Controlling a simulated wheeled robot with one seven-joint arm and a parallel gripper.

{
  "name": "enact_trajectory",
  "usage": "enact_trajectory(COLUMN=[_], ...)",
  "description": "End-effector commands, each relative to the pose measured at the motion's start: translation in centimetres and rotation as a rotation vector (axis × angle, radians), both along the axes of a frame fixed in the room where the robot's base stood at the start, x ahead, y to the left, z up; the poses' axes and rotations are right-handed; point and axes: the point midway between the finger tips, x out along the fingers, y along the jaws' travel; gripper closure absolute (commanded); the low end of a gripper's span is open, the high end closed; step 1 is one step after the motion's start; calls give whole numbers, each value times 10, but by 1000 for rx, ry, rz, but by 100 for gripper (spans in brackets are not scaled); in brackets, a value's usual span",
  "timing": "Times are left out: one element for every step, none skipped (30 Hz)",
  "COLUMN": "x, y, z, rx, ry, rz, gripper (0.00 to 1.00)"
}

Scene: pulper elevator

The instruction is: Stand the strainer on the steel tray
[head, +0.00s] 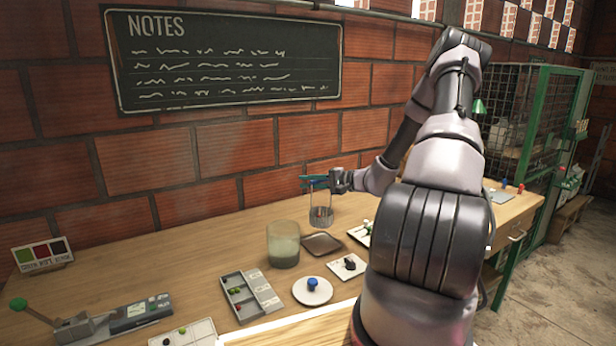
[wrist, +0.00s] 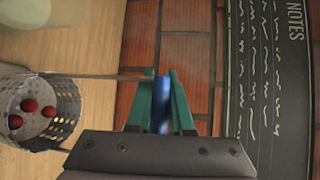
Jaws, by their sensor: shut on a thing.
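The strainer (head: 321,215) hangs under my gripper (head: 308,182) in the head view. In the wrist view it is a grey perforated basket (wrist: 67,103) at the left, with several red cherries (wrist: 30,104) inside and a thin wire bail. My gripper's teal fingers (wrist: 160,103) are shut on the strainer's blue handle grip (wrist: 161,90). The steel tray (head: 322,244) is a small dark square tray on the bench. The strainer's base shows just above the tray's far edge in the head view; I cannot tell the exact gap.
A glass jar (head: 283,257) with cloudy grey-green contents stands left of the tray. A white dish with a blue knob (head: 312,291), a small white plate (head: 347,267) and a compartment box (head: 250,295) lie nearer. The brick wall (head: 240,150) rises behind the bench (head: 185,245).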

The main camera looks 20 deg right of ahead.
Motion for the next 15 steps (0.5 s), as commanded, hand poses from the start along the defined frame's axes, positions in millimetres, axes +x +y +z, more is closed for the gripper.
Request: enact_trajectory(x=[0, 0, 0, 0, 0, 0, 0, 0, 0, 0, 0, 0, 0, 0, 0], y=[0, 0, 0, 0, 0, 0, 0, 0, 0, 0, 0, 0, 0, 0, 0], z=[-5, -7, -10, -13, -15, -18, -21, -23, -26, -29, -31, -34, -36, -39, -42], rx=[1, 2, 2, 2, 2, 2, 1, 1, 1, 2, 2, 1, 1, 1, 1], ry=[1, 2, 2, 2, 2, 2, 1, 1, 1, 2, 2, 1, 1, 1, 1], rz=[0, 0, 0, 0, 0, 0, 0, 0, 0, 0, 0, 0, 0, 0, 0], gripper=[100, 100, 100, 100, 100, 100, 100, 100, 100, 100, 100, 100, 100, 100, 100])
